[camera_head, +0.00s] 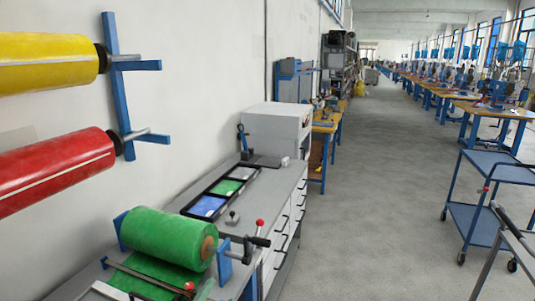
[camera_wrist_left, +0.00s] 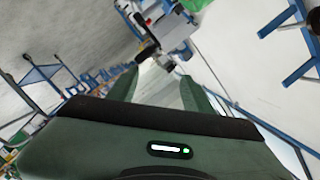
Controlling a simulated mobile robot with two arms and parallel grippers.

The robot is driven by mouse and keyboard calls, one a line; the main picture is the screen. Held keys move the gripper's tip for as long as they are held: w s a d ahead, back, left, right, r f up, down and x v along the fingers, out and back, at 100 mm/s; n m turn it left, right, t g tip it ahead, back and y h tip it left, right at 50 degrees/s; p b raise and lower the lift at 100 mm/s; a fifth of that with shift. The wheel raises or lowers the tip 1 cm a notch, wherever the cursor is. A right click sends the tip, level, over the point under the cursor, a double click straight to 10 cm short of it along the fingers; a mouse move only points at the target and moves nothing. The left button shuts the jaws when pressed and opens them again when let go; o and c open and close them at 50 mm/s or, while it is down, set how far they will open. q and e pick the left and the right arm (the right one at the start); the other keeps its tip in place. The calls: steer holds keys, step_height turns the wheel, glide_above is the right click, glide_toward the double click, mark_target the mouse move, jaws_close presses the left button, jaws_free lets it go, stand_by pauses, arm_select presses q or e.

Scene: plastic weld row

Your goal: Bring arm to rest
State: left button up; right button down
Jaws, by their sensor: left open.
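My left gripper (camera_wrist_left: 160,84) shows in the left wrist view, with its dark green body across the bottom. Its two fingers stand apart and nothing is between them. The view beyond the fingers is tilted and shows floor, a wall and blue-framed tables at a distance. Neither arm shows in the head view, and my right gripper is in no view.
In the head view a grey workbench (camera_head: 262,200) on the left bears a green roll (camera_head: 165,238) and a sample tray (camera_head: 222,190). Yellow (camera_head: 45,60) and red (camera_head: 55,168) rolls hang on the wall. A blue cart (camera_head: 495,165) stands right. The aisle floor (camera_head: 370,200) is clear.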

arm_select(q)
steer(key=s+a+f+n+g+y, duration=0.3)
steer(key=s+a+f+n+g, duration=0.35)
steer(key=s+f, duration=0.6)
steer(key=s+a+f+n+g, duration=0.1)
steer(key=s+a+f+g, duration=0.15)
steer(key=s, duration=0.45)
steer(key=s+a+f+n+g, duration=0.1)
steer(key=s+f+n+g, duration=0.2)
steer(key=s, duration=0.4)
step_height(320, 180, down, 32)
steer(key=s+r+m+g+b, duration=0.1)
steer(key=s+m+g+b, duration=0.1)
steer(key=b, duration=0.3)
steer(key=s+a+f+b, duration=0.1)
steer(key=s+f+b, duration=0.1)
steer(key=s+f, duration=0.6)
steer(key=s+a+f+g+b, duration=0.1)
steer(key=s+f+b, duration=0.2)
steer(key=s+f, duration=0.6)
step_height(320, 180, down, 5)
steer(key=shift+s+a+f, duration=0.1)
steer(key=shift+s+a, duration=0.05)
steer(key=shift+a, duration=0.15)
